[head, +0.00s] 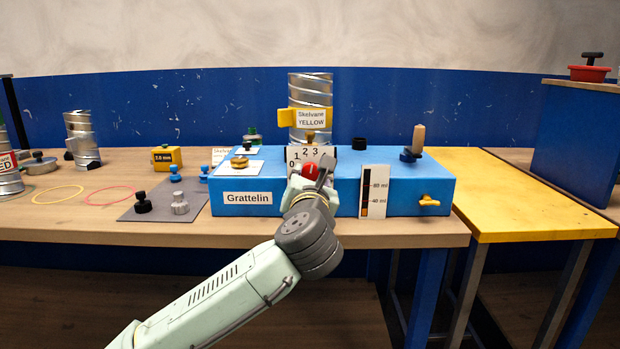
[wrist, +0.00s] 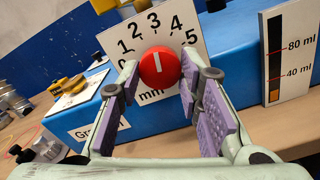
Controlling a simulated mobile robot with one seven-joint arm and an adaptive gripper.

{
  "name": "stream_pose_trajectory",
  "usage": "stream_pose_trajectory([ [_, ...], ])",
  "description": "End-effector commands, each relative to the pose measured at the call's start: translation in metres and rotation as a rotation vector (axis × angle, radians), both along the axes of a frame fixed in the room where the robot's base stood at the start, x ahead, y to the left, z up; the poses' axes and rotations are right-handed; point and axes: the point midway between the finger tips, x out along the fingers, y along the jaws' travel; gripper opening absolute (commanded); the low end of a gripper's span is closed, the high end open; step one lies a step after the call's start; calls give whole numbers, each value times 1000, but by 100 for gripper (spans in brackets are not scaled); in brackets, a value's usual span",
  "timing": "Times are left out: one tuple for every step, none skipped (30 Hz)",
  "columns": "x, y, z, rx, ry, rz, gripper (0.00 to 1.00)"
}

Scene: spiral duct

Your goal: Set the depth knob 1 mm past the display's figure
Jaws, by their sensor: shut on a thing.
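The red depth knob (wrist: 160,67) with a white pointer line sits on a white dial plate (wrist: 113,40) marked 0 to 5 and "mm". The pointer leans slightly left of straight up, near the 3. My gripper (wrist: 159,78) is shut on the knob, one finger on each side. In the head view the knob (head: 310,170) shows just above my gripper (head: 312,183), on the front of the blue Grattelin box (head: 290,197). A small yellow display (head: 162,157) stands at the back left; its figure looks like 3.0 mm but is too small to be sure.
A level gauge (head: 374,190) marked 40 and 80 ml and a yellow tap (head: 429,200) are right of the dial. A spiral duct (head: 311,90) labelled Skelvane YELLOW stands behind. A grey mat (head: 150,209) with knobs lies left. The yellow table (head: 510,200) at right is bare.

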Motion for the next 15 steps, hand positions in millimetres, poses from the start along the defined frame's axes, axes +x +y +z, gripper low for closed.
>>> stream_pose_trajectory([
  [0,0,-1,16,2,1,5],
  [0,0,-1,24,2,1,5],
  [0,0,0,33,1,2,5],
  [0,1,0,38,1,2,5],
  [0,1,0,42,1,2,5],
  [0,1,0,46,1,2,5],
  [0,1,0,48,1,2,5],
  [0,1,0,50,1,2,5],
  [0,1,0,52,1,2,5],
  [0,1,0,53,1,2,5],
  [0,1,-1,53,1,2,5],
  [0,1,-1,54,2,1,5],
  [0,1,-1,53,2,1,5],
  [0,1,-1,53,2,1,5],
  [0,1,-1,53,2,1,5],
])
